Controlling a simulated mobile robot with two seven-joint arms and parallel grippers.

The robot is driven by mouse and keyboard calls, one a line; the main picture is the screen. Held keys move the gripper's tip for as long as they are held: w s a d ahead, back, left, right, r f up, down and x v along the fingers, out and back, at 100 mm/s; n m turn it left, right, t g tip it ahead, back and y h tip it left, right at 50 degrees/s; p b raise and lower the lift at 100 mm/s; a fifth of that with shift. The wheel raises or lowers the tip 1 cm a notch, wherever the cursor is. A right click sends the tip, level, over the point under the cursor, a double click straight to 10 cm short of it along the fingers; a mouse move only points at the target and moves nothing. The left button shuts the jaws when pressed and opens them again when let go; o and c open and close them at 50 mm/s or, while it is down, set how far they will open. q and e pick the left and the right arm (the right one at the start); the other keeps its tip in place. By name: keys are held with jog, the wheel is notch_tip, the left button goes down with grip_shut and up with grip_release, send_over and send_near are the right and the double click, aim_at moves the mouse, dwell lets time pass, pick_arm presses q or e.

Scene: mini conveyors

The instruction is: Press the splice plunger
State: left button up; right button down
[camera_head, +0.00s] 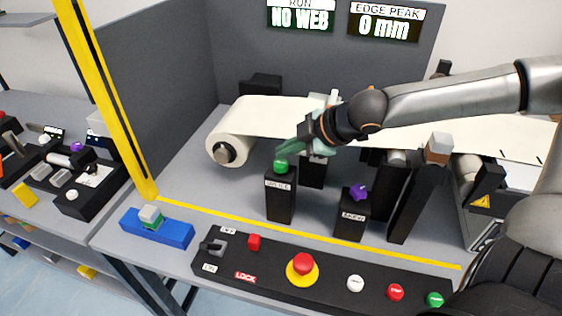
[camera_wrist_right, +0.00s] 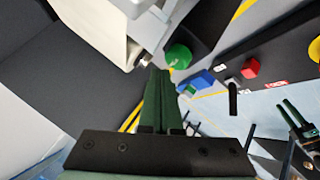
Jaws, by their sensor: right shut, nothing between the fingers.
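The splice plunger is a green knob (camera_head: 281,167) on top of a black post (camera_head: 280,203) labelled SPLICE, on the grey bench. My right gripper (camera_head: 285,156) is shut and empty, with its green fingertips close above the knob in the head view. In the right wrist view the green knob (camera_wrist_right: 178,57) is just beyond and to the right of the shut fingertips (camera_wrist_right: 160,72). I cannot tell whether they touch. A small pair of green prongs (camera_wrist_right: 295,117) at the right edge of the wrist view may be my left gripper.
A white web roll (camera_head: 232,143) is behind the post. A purple-knobbed post (camera_head: 352,218) is to its right. The black control panel (camera_head: 325,281) with a red mushroom button (camera_head: 303,263) runs along the front. A blue block (camera_head: 165,232) lies left. The displays read NO WEB and 0 mm.

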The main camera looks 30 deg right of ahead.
aim_at(286, 164)
jog(key=shift+f, duration=0.1)
dwell(0.5)
jog(key=shift+f+b, duration=0.3)
jog(key=shift+f, duration=0.05)
jog(key=shift+f+b, duration=0.75)
jog(key=shift+f, duration=0.2)
dwell(0.7)
jog(key=shift+r, duration=0.1)
jog(key=shift+r+p, duration=1.2)
jog(key=shift+p, duration=0.1)
jog(key=shift+r, duration=0.1)
notch_tip(286, 164, up, 5)
jog(key=p, duration=0.5)
